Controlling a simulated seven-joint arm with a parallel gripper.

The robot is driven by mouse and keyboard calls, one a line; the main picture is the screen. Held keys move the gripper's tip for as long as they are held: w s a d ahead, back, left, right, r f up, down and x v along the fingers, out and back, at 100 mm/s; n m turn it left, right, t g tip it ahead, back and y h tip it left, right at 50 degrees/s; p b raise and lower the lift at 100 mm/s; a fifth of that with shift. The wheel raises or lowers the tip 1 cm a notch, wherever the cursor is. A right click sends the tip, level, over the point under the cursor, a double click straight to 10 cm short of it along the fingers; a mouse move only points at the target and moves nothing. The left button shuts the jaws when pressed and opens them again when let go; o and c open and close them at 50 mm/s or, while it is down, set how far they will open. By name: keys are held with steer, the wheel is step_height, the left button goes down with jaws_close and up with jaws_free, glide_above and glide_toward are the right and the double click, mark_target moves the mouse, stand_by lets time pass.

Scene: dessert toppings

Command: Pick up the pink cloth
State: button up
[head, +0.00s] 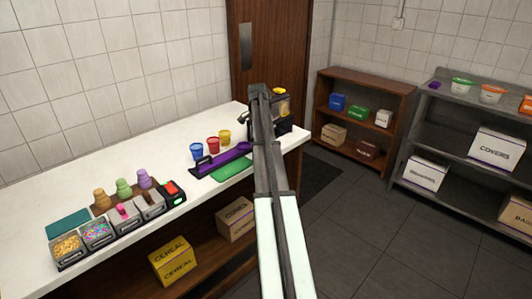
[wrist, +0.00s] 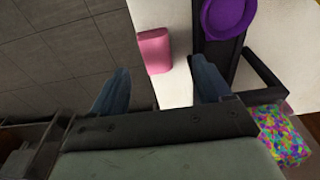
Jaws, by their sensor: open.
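The pink cloth (wrist: 154,50) shows in the wrist view as a small folded block on the white counter, close to the counter's edge. My gripper (wrist: 161,68) is open and empty, its two dark blue fingers spread apart. The cloth lies between the fingers in the picture, slightly nearer the left one and a little past the tips. I cannot tell the height gap. In the head view my arm reaches to the counter's far right end. I cannot make out the cloth there; my arm covers part of that area.
In the wrist view, a round purple object (wrist: 228,16) sits on a dark stand right of the cloth, and a container of coloured sprinkles (wrist: 283,132) is lower right. In the head view, blue (head: 197,151), red and yellow cups stand beside a purple-and-black tool (head: 225,158). Floor lies beyond the counter edge.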

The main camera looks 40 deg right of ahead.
steer(key=shift+s+d+f, duration=0.1)
steer(key=shift+d+f, duration=0.1)
steer(key=shift+f, duration=0.9)
steer(key=shift+s+d+f, duration=0.15)
steer(key=shift+d+f, duration=0.05)
steer(key=shift+f, duration=0.85)
steer(key=shift+s+d+f, duration=0.1)
steer(key=shift+d+f, duration=0.1)
steer(key=shift+f, duration=0.9)
steer(key=c, duration=1)
